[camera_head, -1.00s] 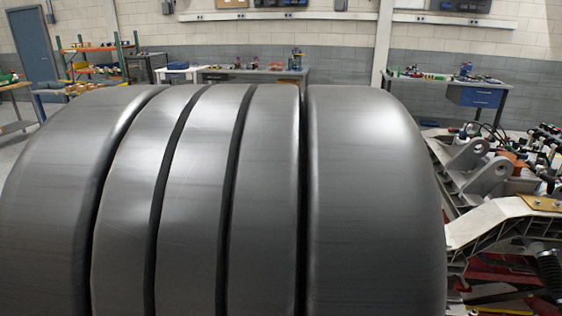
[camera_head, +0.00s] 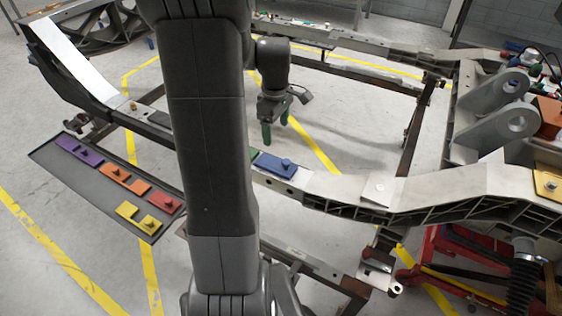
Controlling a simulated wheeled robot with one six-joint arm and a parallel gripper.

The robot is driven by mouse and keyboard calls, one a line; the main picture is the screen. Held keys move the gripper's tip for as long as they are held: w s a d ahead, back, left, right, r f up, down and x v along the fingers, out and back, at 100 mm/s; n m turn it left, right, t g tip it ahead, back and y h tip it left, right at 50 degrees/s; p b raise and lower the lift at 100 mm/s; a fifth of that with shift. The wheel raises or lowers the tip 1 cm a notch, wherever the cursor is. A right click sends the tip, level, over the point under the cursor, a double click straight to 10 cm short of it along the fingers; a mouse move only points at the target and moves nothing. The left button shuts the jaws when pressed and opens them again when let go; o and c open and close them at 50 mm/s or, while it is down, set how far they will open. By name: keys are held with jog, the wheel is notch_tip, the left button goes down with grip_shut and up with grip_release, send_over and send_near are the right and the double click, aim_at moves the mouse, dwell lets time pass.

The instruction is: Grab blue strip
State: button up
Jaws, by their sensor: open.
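The blue strip (camera_head: 276,165) is a small flat plate with a dark knob on top. It lies on the light metal chassis rail (camera_head: 330,187), just right of my arm. My gripper (camera_head: 275,126) has green fingertips and hangs pointing down beyond the strip in the picture, apart from it. Its jaws are open with nothing between them. A green piece (camera_head: 254,153) shows at the strip's left end, mostly hidden behind my arm.
A dark tray (camera_head: 85,183) on the left holds purple, orange, red and yellow strips with knobs. The chassis frame spans the view, with brackets (camera_head: 497,107) at right and a red stand (camera_head: 440,265) below. Yellow lines mark the open floor.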

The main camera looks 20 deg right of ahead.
aim_at(276, 164)
notch_tip(276, 164, down, 13)
jog(key=shift+s+a+f, duration=0.1)
jog(key=shift+s, duration=0.05)
jog(key=c, duration=1.1)
